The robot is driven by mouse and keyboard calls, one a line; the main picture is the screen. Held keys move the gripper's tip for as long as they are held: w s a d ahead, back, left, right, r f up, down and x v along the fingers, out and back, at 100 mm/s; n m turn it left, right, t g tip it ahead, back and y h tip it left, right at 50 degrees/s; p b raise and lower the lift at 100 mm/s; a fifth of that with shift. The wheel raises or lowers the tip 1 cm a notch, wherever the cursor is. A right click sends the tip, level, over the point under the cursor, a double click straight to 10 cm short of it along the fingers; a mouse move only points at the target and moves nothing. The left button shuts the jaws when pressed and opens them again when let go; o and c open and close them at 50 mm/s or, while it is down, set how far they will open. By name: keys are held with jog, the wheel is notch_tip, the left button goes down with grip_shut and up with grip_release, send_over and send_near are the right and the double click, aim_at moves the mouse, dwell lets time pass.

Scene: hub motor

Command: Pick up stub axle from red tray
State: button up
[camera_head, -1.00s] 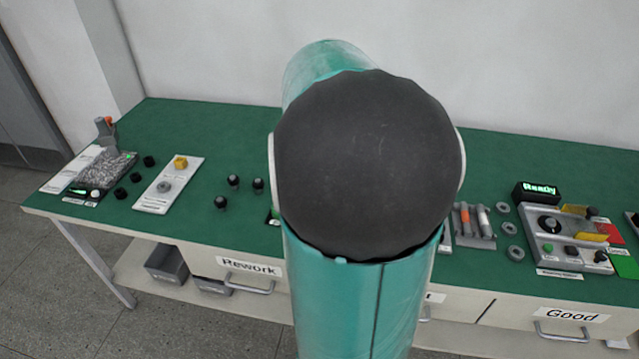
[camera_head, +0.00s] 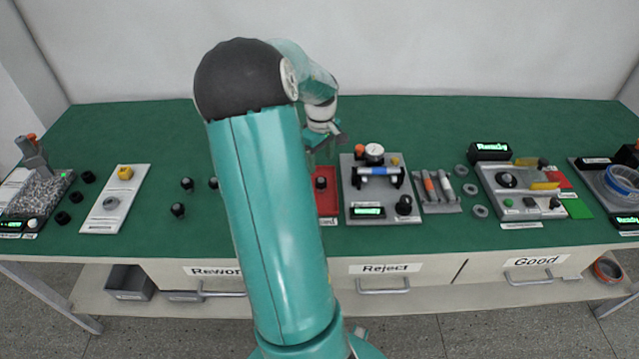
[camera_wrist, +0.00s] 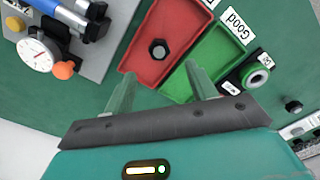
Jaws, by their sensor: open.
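The red tray (camera_wrist: 143,65) lies on the green bench top, and the dark stub axle (camera_wrist: 158,49) with a hexagonal-looking head sits inside it. In the head view the red tray (camera_head: 327,207) and stub axle (camera_head: 321,183) show just right of my arm, which hides part of the tray. My gripper (camera_wrist: 160,90) is open and empty, its two pale green fingers apart. In the wrist view the stub axle lies beyond the fingertips, roughly between their lines. In the head view my gripper (camera_head: 324,145) hangs above and behind the tray.
A green tray (camera_wrist: 212,62) labelled Good adjoins the red tray. A grey fixture with a gauge (camera_head: 374,152) and blue part stands to its right in the head view. Several black knobbed parts (camera_head: 187,184) stand left of my arm. The bench's back strip is clear.

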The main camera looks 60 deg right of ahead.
aim_at(321, 179)
notch_tip(321, 179, down, 9)
jog(key=shift+s+r, duration=0.1)
jog(key=c, duration=1.2)
jog(key=shift+r, duration=0.1)
jog(key=shift+r, duration=0.55)
notch_tip(321, 179, up, 2)
jog(key=shift+r, duration=0.1)
jog(key=s+a+r, duration=0.1)
jog(key=a+r, duration=0.3)
jog(key=r, duration=0.1)
jog(key=shift+s+a+r, duration=0.2)
jog(key=shift+s+a, duration=0.05)
jog(key=s+a+r, duration=0.3)
jog(key=a+r, duration=0.1)
jog(key=a, duration=0.4)
jog(key=shift+a, duration=0.25)
